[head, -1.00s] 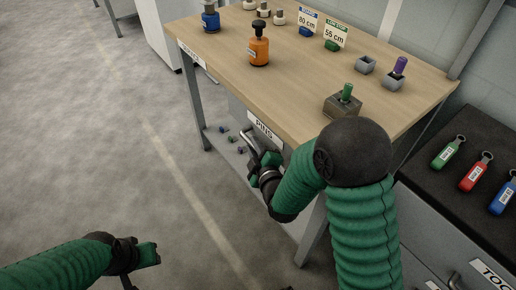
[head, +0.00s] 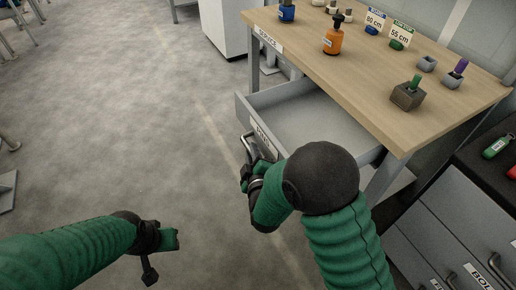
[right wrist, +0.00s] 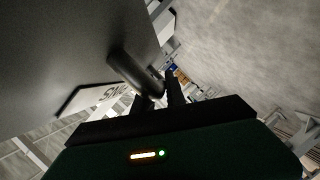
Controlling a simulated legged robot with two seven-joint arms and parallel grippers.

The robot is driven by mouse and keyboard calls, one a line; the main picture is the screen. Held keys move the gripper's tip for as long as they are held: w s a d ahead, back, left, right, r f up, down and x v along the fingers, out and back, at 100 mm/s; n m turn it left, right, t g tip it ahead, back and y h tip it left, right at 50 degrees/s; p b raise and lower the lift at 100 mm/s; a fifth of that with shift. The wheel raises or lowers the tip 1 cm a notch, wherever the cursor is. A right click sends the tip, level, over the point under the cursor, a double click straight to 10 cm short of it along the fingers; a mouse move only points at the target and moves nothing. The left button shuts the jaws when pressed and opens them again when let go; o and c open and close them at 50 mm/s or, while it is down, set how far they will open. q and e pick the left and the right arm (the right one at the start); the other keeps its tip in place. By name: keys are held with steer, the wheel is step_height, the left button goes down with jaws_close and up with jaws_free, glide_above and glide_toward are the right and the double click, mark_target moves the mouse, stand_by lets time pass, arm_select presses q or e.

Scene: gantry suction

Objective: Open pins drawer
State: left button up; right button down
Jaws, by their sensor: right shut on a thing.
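The pins drawer (head: 312,122) is grey and stands pulled out from under the wooden table. The part of its inside that shows looks empty. Its front carries a white label, partly hidden by my right arm, and a metal bar handle (head: 246,146). My right gripper (head: 253,160) is shut on this handle in front of the drawer. In the right wrist view, the dark handle (right wrist: 130,70) runs between the fingers, beside the drawer front (right wrist: 70,50) and its label. My left gripper (head: 168,239) is away at the lower left over the floor; its jaw gap is unclear.
The table (head: 400,65) above bears an orange bottle (head: 333,38), a blue bottle (head: 287,12), signs and a grey block with a green pin (head: 408,95). A grey drawer cabinet (head: 440,235) stands at the right. The floor (head: 140,120) left of the drawer is clear.

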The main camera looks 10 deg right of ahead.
arm_select(q)
steer(key=shift+s+a+r, duration=0.15)
steer(key=shift+a, duration=0.1)
arm_select(e)
steer(key=shift+s+a+f, duration=0.1)
steer(key=shift+s+a, duration=0.2)
steer(key=shift+a, duration=0.3)
steer(key=shift+s+a+f, duration=0.1)
steer(key=shift+s+a, duration=0.15)
steer(key=shift+a, duration=0.35)
steer(key=c, duration=1.6)
jaws_free()
steer(key=shift+w+d, duration=0.1)
steer(key=shift+d, duration=0.05)
steer(key=shift+o, duration=1.2)
arm_select(q)
steer(key=shift+d, duration=0.25)
arm_select(e)
steer(key=shift+r, duration=0.1)
arm_select(q)
steer(key=shift+a, duration=0.15)
